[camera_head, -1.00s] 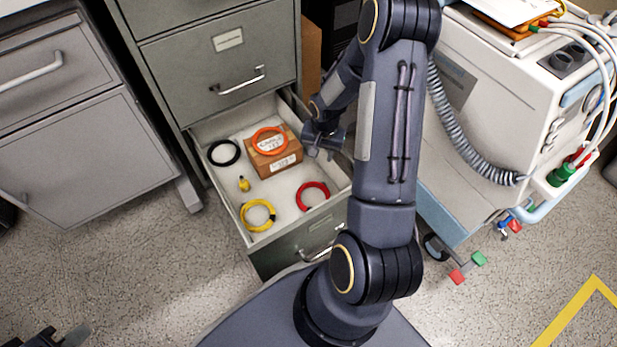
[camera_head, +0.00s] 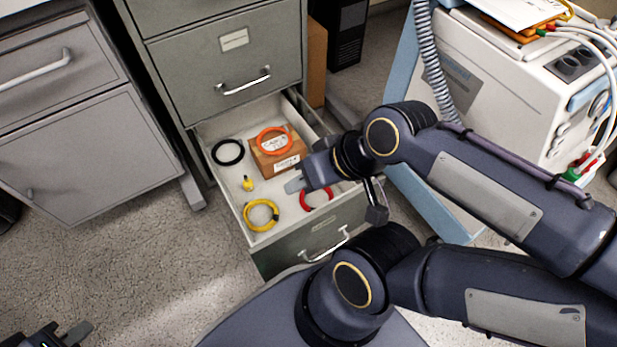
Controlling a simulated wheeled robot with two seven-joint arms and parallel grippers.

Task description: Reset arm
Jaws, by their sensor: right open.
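My right arm folds in from the right. Its right gripper (camera_head: 335,198) is open and empty over the right front part of the open drawer (camera_head: 285,238), with its fingers spread apart. It partly covers a red ring of cable (camera_head: 312,207). I cannot tell whether it touches the drawer. My left gripper (camera_head: 66,338) shows only in part at the bottom left corner, over the floor, and its jaw opening is unclear.
In the drawer are a cardboard box (camera_head: 268,163) bearing an orange ring (camera_head: 261,141), a black ring (camera_head: 214,158), a yellow ring (camera_head: 247,217) and a small yellow item (camera_head: 248,184). A white medical machine (camera_head: 490,90) stands right. Floor at left (camera_head: 140,270) is clear.

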